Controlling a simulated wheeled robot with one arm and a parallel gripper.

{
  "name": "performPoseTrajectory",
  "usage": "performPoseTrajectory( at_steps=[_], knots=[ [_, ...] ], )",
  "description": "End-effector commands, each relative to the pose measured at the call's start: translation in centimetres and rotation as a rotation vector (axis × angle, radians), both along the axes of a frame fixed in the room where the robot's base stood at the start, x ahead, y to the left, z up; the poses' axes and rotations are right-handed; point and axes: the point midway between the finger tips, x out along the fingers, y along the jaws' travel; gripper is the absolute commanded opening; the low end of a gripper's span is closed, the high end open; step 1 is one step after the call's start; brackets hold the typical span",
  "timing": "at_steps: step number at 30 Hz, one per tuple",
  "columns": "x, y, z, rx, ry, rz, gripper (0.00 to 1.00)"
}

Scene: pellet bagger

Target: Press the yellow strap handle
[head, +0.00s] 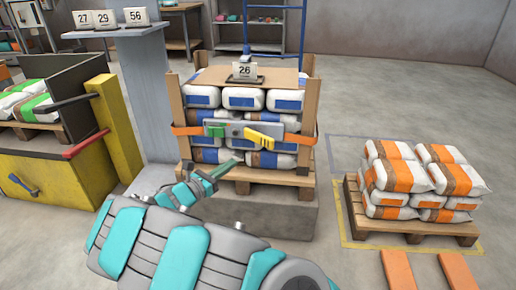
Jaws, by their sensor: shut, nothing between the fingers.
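The yellow strap handle (261,138) sits on the right part of a grey buckle box (238,131) on the front of the strapped pallet load. A green handle (215,130) sits on the box's left part. An orange strap (186,130) runs around the load at that height. My gripper (233,164) is shut and empty. In the picture its tip is just below the box and to the left of the yellow handle. It appears apart from the handle, but I cannot tell the depth between them.
White bags with blue labels (243,98) are stacked on a pallet on a grey plinth (262,213). A second pallet (402,228) with orange-striped bags stands right. A yellow post (117,128) and a grey column (153,105) stand left. Floor is clear at the back right.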

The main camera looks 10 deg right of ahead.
Motion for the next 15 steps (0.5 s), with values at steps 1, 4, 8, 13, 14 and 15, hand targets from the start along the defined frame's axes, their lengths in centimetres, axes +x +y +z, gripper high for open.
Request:
performPoseTrajectory(
  at_steps=[1, 4, 8, 13, 14, 15],
  knots=[
    [0.0, 0.0, 0.0, -0.001, 0.001, 0.000, 0.00],
    [0.0, 0.0, 0.0, 0.000, 0.000, -0.001, 0.00],
    [0.0, -0.1, 0.0, 0.000, 0.000, -0.002, 0.00],
    [0.6, -1.0, 0.0, 0.001, -0.001, -0.005, 0.00],
    [0.9, -1.3, 0.0, 0.000, 0.000, -0.005, 0.00],
    [1.2, -1.8, 0.0, 0.000, 0.000, -0.006, 0.00]
  ],
)
